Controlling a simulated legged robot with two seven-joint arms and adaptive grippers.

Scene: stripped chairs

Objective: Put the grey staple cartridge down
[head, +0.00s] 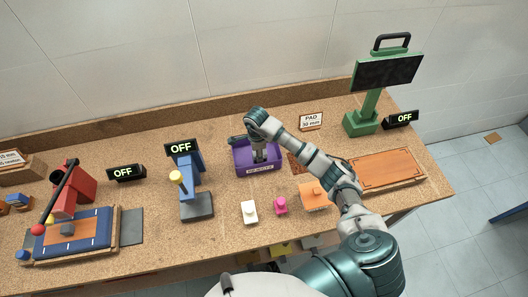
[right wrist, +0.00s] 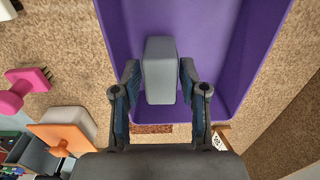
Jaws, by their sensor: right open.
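The grey staple cartridge (right wrist: 160,68) is a plain grey block inside the purple tray (right wrist: 122,20) in the right wrist view. My right gripper (right wrist: 159,76) is open, with one finger on each side of the cartridge and a narrow gap at each side. In the head view my right gripper (head: 259,155) points down into the purple tray (head: 240,158), which has a label on its front. The cartridge is hard to make out there. My left gripper is not in view.
Right of the tray lies a wooden board (head: 385,168); a green stand with a dark screen (head: 388,72) is behind it. A blue press (head: 188,185) stands to the left. White (head: 249,212), pink (head: 281,206) and orange (head: 314,194) pieces are in front.

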